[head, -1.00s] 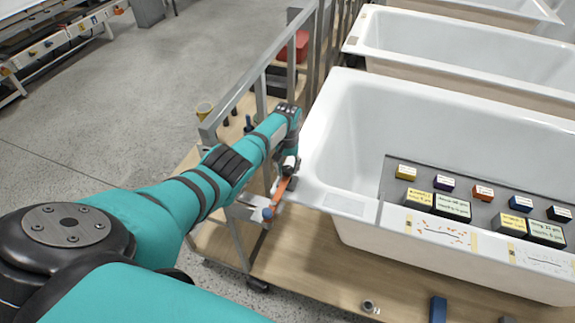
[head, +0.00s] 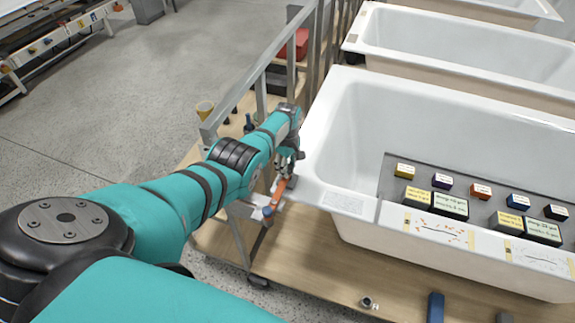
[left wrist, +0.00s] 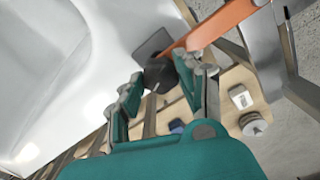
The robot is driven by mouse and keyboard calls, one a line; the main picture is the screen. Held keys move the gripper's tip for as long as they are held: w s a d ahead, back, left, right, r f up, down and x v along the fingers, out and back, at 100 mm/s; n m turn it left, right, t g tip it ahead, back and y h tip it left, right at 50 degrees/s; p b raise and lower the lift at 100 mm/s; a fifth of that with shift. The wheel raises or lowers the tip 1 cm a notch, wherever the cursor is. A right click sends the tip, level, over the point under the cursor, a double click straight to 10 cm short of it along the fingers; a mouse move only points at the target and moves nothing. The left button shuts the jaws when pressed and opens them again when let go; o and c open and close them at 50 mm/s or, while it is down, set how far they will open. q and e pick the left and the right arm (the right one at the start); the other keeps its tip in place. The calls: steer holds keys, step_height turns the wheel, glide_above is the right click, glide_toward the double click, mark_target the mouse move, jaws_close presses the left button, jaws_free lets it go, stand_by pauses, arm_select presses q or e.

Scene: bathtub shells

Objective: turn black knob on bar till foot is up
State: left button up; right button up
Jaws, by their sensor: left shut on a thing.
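My left gripper (head: 287,172) is at the near left corner of the front white tub, above the orange bar (head: 279,194). In the left wrist view, the black knob (left wrist: 160,74) sits between the two fingers, and the gripper is shut on it. The orange bar (left wrist: 222,24) runs from beside the knob to the upper right. A dark square pad (left wrist: 152,44), perhaps the foot, lies close to the white tub surface by the bar's end. I cannot tell whether it touches the tub. My right gripper is in neither view.
The white tub (head: 350,130) stands right of my arm, with labelled boxes on a dark tray (head: 395,185). A grey metal rail (head: 262,75) runs behind the arm. Grey floor is free at left.

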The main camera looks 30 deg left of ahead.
arm_select(q)
steer(key=n, duration=0.6)
steer(key=shift+w+r, duration=0.1)
steer(key=n, duration=0.7)
steer(key=shift+a, duration=0.1)
steer(key=shift+n, duration=0.3)
steer(key=o, duration=1.1)
steer(key=shift+o, duration=0.2)
step_height(320, 180, up, 12)
stand_by(0.4)
